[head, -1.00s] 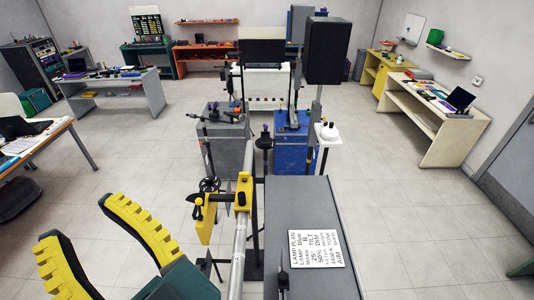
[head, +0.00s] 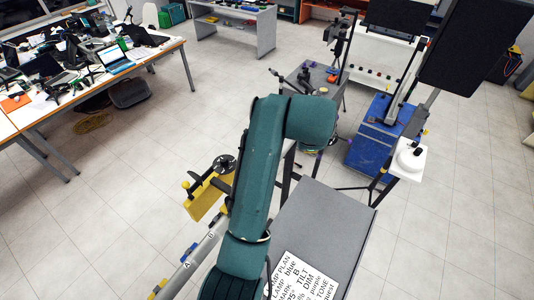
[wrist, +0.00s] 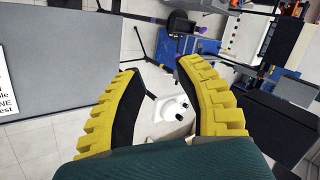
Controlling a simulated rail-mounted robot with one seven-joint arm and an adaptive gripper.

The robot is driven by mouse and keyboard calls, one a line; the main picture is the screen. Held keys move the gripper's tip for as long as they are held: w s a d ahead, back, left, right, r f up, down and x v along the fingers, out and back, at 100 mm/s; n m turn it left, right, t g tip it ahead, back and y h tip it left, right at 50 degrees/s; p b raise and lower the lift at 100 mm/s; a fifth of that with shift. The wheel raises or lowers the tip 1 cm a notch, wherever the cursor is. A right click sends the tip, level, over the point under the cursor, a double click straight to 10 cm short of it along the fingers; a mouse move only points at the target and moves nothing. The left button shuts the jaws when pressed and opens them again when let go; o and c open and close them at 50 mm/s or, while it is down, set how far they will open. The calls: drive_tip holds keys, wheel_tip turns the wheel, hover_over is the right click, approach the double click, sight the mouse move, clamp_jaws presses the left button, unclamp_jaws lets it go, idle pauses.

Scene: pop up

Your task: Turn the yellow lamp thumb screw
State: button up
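The yellow lamp part (head: 206,197) sits on a metal pole at left centre of the head view, with a black handwheel (head: 224,164) above it. A small yellow knob (head: 186,185), perhaps the thumb screw, shows at its left end. The lamp is not recognisable in the wrist view. My gripper (wrist: 158,70) shows in the wrist view with its two yellow ridged fingers apart and nothing between them. In the head view my green arm reaches up and right past the lamp, and the fingers are hidden behind it.
A grey table (head: 330,215) with a printed lamp plan (head: 300,278) lies right of my arm. A white stand (head: 408,163) with black knobs is beyond; it also shows below the gripper in the wrist view (wrist: 175,125). A blue cart (head: 372,155) and black panels stand behind. Floor left of the lamp is clear.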

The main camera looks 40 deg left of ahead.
drive_tip(key=s+a+f+m+g+h, duration=0.1)
drive_tip(key=s+a+g, duration=0.1)
drive_tip(key=s+a, duration=0.1)
drive_tip(key=s+a+f+m+g+h, duration=0.1)
drive_tip(key=s+a+f+m+g, duration=0.1)
drive_tip(key=s+a, duration=0.1)
drive_tip(key=s+a+f+m+g, duration=0.2)
drive_tip(key=s+a, duration=0.2)
drive_tip(key=s, duration=0.1)
drive_tip(key=shift+s+f+g+h, duration=0.15)
drive_tip(key=shift+f+g+h, duration=0.1)
drive_tip(key=shift+g+h, duration=0.15)
drive_tip(key=shift+s+a+f+m, duration=0.1)
drive_tip(key=shift+s+f+m, duration=0.05)
drive_tip(key=shift+s+m, duration=0.2)
drive_tip(key=shift+o, duration=0.2)
wheel_tip(320, 180, down, 8)
drive_tip(key=shift+w+r+b, duration=0.1)
drive_tip(key=shift+w+b, duration=0.05)
drive_tip(key=shift+b, duration=0.25)
clamp_jaws()
